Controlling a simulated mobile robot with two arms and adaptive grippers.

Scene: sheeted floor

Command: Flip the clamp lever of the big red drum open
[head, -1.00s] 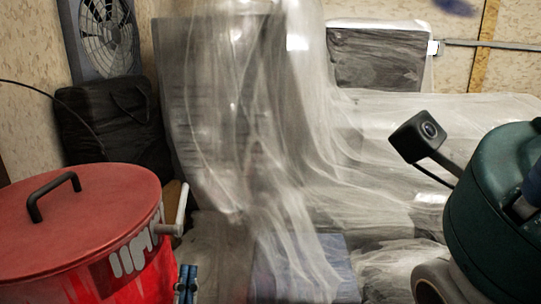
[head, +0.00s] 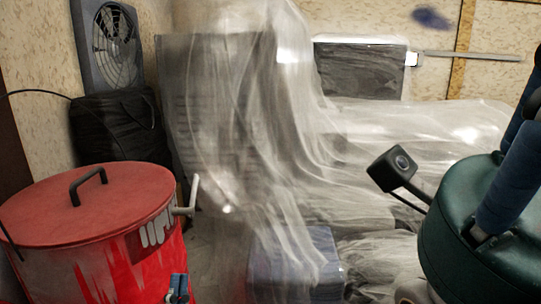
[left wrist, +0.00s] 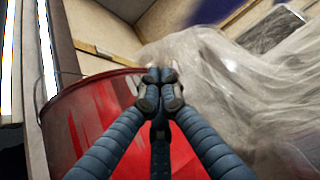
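The big red drum (head: 110,255) stands at the left in the head view, with a red lid and a black handle. Its pale clamp lever (head: 192,193) sticks out and up at the right side of the rim. My left gripper (head: 178,280) shows only in part at the bottom edge, below and apart from the lever. In the left wrist view its blue ridged fingers (left wrist: 158,88) meet at the tips, with nothing visible between them. The drum wall (left wrist: 82,115) is behind them; I cannot make out the lever there. My right gripper (head: 515,165) shows partly at the right edge, its fingertips unclear.
A black case (head: 115,125) and a fan (head: 115,45) stand behind the drum. Clear plastic sheeting (head: 300,150) covers large items in the middle. A blue box (head: 295,268) lies under it. A narrow gap lies between drum and sheeting.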

